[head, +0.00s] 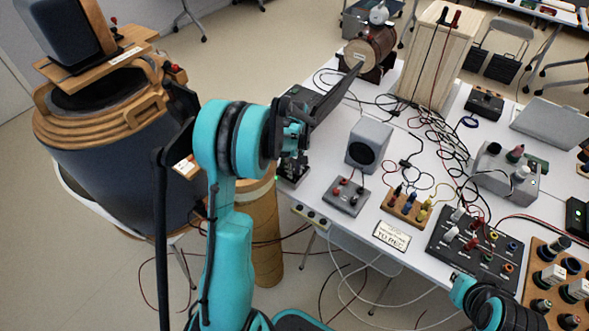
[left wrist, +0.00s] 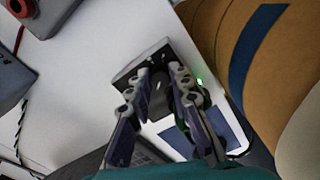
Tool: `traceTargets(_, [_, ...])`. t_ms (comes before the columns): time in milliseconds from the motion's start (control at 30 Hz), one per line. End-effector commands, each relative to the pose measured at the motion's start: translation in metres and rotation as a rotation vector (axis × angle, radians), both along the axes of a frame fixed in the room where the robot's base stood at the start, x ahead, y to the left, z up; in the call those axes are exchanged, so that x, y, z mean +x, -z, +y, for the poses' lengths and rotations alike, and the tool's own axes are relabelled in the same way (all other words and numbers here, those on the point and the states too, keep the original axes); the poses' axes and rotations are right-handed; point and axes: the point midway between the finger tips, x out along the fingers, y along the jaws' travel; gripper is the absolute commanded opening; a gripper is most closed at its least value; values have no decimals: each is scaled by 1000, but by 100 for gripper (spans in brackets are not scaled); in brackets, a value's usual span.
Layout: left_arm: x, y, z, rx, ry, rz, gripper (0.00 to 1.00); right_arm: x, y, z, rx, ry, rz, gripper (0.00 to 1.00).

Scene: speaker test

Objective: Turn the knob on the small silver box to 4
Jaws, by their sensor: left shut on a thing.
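My left gripper (head: 297,148) reaches down over a small box (head: 291,172) at the left edge of the white table. In the left wrist view the box has a dark top face (left wrist: 134,64) and a green light (left wrist: 200,82) near its right side. The left gripper's fingers (left wrist: 160,78) straddle a dark knob (left wrist: 158,98) on the box and are shut on it. The knob's pointer and the scale numbers are hidden or too small to read. My right arm (head: 490,305) shows at the bottom right; its gripper is not in view.
A grey speaker cube (head: 369,145) and a grey box with red knobs (head: 346,196) stand to the right of the gripper. A large dark drum with wooden rings (head: 110,135) stands to the left. Loose cables (head: 440,135) cover the table's middle.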

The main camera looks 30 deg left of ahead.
Motion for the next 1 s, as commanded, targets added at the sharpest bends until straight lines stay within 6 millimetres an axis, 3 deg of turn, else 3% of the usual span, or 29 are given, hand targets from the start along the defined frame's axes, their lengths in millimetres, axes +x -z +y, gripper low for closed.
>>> traceTargets(500, [-1,0,1,0,363,0,0,0,-2,0,0,0,0,0])
traceTargets(1000, [-1,0,1,0,463,0,0,0,-2,0,0,0,0,0])
